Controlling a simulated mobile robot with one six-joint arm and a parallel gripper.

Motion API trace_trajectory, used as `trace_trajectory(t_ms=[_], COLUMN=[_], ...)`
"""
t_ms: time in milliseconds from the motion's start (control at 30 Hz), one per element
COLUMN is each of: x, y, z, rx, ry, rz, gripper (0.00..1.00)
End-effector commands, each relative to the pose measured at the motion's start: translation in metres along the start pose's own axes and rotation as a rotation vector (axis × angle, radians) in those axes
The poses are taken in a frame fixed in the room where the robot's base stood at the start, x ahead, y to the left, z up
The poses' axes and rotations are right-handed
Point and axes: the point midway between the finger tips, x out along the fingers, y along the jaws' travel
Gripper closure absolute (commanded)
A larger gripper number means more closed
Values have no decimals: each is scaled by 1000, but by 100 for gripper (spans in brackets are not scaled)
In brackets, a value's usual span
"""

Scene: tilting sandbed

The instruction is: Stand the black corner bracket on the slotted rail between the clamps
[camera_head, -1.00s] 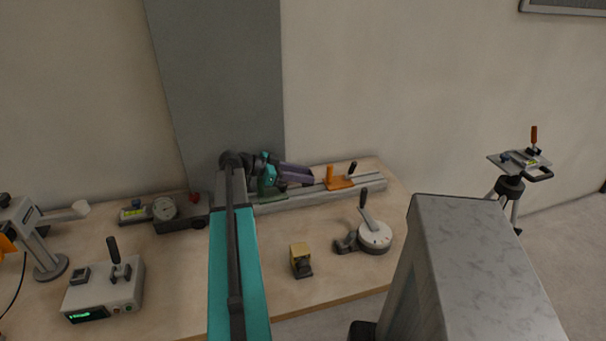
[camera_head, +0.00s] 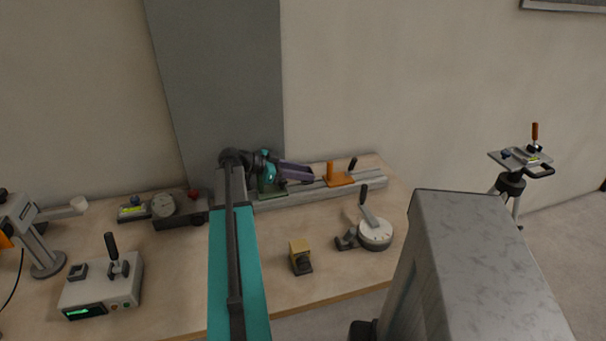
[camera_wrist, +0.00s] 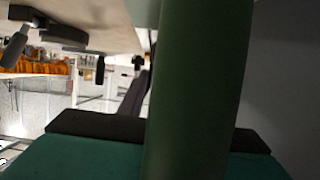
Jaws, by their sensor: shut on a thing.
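The slotted rail (camera_head: 345,188) lies along the back of the bench. An orange clamp (camera_head: 338,178) stands on its right part, and a green clamp (camera_head: 268,191) on its left part. My gripper (camera_head: 308,176) reaches over the rail between the two clamps, jaws pointing right. It is shut on a small dark piece, which I take for the black corner bracket; its shape is mostly hidden. In the wrist view a dark jaw (camera_wrist: 135,97) shows partly behind a large green post (camera_wrist: 198,90), which hides most of the grip. I cannot tell whether the bracket touches the rail.
A round white dial with a lever (camera_head: 375,233) and a yellow-topped block (camera_head: 300,256) stand in front of the rail. A gauge block (camera_head: 180,212) is left of it. A grey box with a lever (camera_head: 100,287) is at front left. The bench between has free room.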

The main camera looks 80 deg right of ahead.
Motion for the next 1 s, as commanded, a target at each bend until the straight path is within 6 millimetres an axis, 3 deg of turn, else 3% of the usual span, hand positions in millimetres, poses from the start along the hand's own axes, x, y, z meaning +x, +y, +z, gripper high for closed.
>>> trace_trajectory(t_ms=[200,233,333,1000], x=[3,3,4,1], y=[3,3,3,4], z=[9,9,11,4], rx=[-8,-8,-10,-11], ry=[-7,-8,-10,-10], rz=[6,7,8,10], gripper=[93,68,51,51])
